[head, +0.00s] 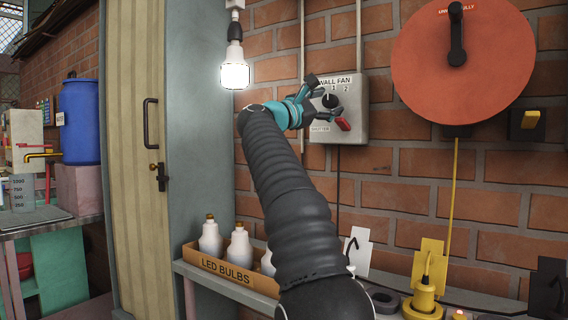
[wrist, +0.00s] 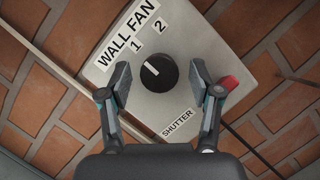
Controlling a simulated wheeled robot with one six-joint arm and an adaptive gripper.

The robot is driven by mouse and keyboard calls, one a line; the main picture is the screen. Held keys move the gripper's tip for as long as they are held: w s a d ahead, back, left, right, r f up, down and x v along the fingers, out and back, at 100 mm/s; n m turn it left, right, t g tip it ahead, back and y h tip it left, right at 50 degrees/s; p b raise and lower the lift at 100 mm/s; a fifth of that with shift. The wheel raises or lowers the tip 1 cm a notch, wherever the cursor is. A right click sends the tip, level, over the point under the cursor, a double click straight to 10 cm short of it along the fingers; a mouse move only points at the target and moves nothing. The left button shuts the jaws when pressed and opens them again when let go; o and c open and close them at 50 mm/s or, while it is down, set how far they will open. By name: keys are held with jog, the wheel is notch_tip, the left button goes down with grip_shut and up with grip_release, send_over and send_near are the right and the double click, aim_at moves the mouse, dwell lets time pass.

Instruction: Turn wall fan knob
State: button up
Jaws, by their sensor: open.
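The wall fan panel (head: 350,104) is a grey box on the brick wall, labelled WALL FAN, 1, 2 and SHUTTER. Its round black knob (wrist: 159,73) has a white pointer line and sits between the fingers in the wrist view. In the head view the knob (head: 330,100) shows near my gripper. My gripper (wrist: 160,85) is open, with one finger on each side of the knob and gaps between. In the head view my gripper (head: 316,102) is in front of the panel. A red lever (wrist: 229,83) is beside the right finger, partly hidden by it.
A lit bulb (head: 235,75) hangs left of the panel. A large red disc (head: 463,60) with a black handle is on the wall to the right. A box of LED bulbs (head: 222,267) and a yellow fixture (head: 424,297) stand on the shelf below.

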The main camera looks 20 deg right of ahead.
jog(key=n+t, duration=0.1)
jog(key=n, duration=0.1)
jog(key=n+t+b, duration=0.1)
jog(key=n, duration=0.1)
jog(key=shift+s+f, duration=0.15)
jog(key=n, duration=0.2)
jog(key=n+t, duration=0.1)
jog(key=shift+s+d+r+n+t, duration=0.1)
jog(key=shift+d+r+n+t, duration=0.1)
jog(key=shift+n+t, duration=0.15)
jog(key=n+t+y, duration=0.1)
jog(key=n, duration=0.1)
jog(key=n+t+y+p, duration=0.1)
jog(key=n, duration=0.2)
jog(key=shift+p, duration=0.3)
jog(key=s+a+f+n+t+y+b, duration=0.2)
jog(key=s+a+f+n+t+y, duration=0.15)
jog(key=a+n, duration=0.4)
jog(key=s+a+f+n+t+y+b, duration=0.1)
jog(key=s+a+f+n+t+y, duration=0.1)
jog(key=s+a+n+t+y, duration=0.35)
jog(key=s+a+f+n+g+y+p, duration=0.1)
jog(key=s+a+f+n+g+y, duration=0.1)
jog(key=a+f+n+y, duration=0.3)
jog(key=s+a+f+n+g+y+p, duration=0.1)
jog(key=s+a+f+n+g+y, duration=0.2)
jog(key=f+n, duration=1)
jog(key=shift+s+a+n+g+y, duration=0.2)
jog(key=shift+a+n+g+y, duration=0.35)
jog(key=shift+a+n+y, duration=1)
